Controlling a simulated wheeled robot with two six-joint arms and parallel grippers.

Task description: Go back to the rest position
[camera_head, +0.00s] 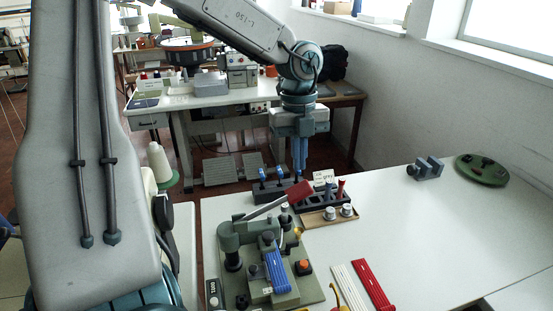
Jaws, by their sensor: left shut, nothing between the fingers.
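My left gripper (300,172) hangs over the far part of the white table, with its blue fingers pointing down. The fingers are together with nothing between them. They end just above or behind the rack with small tools; I cannot tell the exact gap. My left arm reaches across the top of the view. My right gripper is not in view.
A green buttonhole machine (231,238) with a red-ended lever (299,192) stands at the near left of the table. Beyond it are a dark tool rack (313,201) and a wooden tray (322,221) with two metal bobbins. White (349,287) and red (374,284) strips lie in front. The table's right middle is clear.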

